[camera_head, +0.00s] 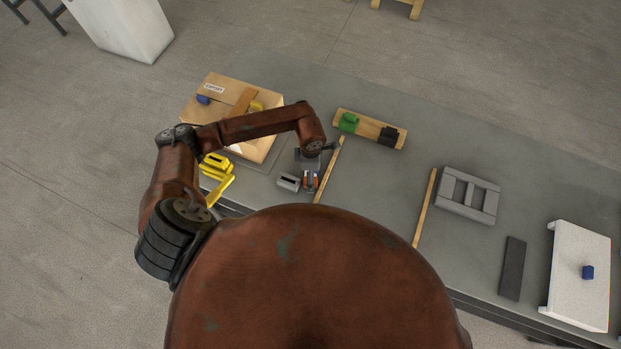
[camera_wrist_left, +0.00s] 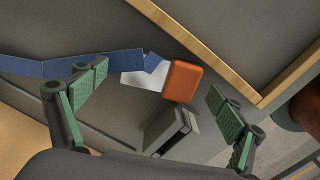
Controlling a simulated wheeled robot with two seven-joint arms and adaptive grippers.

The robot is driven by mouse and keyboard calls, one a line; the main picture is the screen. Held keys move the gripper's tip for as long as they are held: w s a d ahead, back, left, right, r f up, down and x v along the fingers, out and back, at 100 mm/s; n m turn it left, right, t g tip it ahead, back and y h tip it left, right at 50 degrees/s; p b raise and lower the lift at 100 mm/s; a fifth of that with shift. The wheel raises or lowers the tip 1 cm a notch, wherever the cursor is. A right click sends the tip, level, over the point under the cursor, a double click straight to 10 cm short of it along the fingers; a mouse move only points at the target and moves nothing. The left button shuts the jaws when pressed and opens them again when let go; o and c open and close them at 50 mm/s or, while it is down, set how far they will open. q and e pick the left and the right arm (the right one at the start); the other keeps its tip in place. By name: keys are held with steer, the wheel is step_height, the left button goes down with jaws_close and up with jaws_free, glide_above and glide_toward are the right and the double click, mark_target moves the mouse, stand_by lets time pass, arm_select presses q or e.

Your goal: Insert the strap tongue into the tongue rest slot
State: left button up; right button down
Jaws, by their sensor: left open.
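My left gripper (camera_wrist_left: 160,90) is open, its green-padded fingers apart, in the left wrist view. An orange block (camera_wrist_left: 184,80) beside a pale flat plate (camera_wrist_left: 145,76) lies between the fingertips' lines, apart from both pads; it looks like the strap tongue. A blue strap (camera_wrist_left: 35,66) runs from the left towards the plate. A grey block with a dark slot (camera_wrist_left: 172,130), apparently the tongue rest, is just below it. In the head view the gripper (camera_head: 310,168) hangs over the orange piece (camera_head: 310,180), and the grey block (camera_head: 288,182) is to its left. Their exact contact is unclear.
A cardboard box (camera_head: 262,144) and yellow parts (camera_head: 216,163) lie left. A wooden strip (camera_head: 329,170) is close on the right. Beyond it are a board with green and black blocks (camera_head: 368,130), a grey frame (camera_head: 440,205) and a white tray (camera_head: 580,300).

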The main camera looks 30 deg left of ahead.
arm_select(q)
steer(key=shift+s, duration=0.1)
steer(key=c, duration=2)
steer(key=shift+c, duration=0.6)
